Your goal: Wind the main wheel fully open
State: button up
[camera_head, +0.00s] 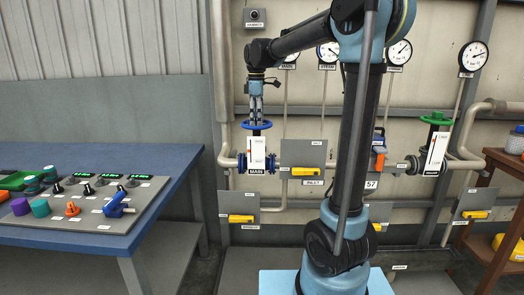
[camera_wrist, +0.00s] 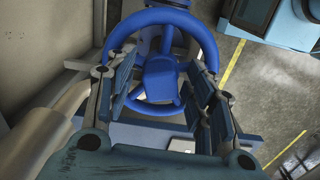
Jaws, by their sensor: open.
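The main wheel is a blue handwheel (camera_head: 256,125) on top of a valve with a white plate, above the label MAIN (camera_head: 256,172). In the wrist view the blue wheel (camera_wrist: 207,47) shows from above, with its spokes and hub (camera_wrist: 161,80). My gripper (camera_head: 256,113) points down just above the wheel. In the wrist view its two fingers (camera_wrist: 163,92) stand apart, one on each side of the hub. I cannot tell whether they touch the wheel.
A green handwheel (camera_head: 436,118) sits on another valve at right. Several yellow-handled valves, such as the inlet one (camera_head: 305,171), and gauges (camera_head: 473,56) line the wall. A blue table (camera_head: 180,176) with a control panel (camera_head: 85,207) stands at left.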

jog(key=m, duration=1.2)
jog(key=shift+m, duration=2.2)
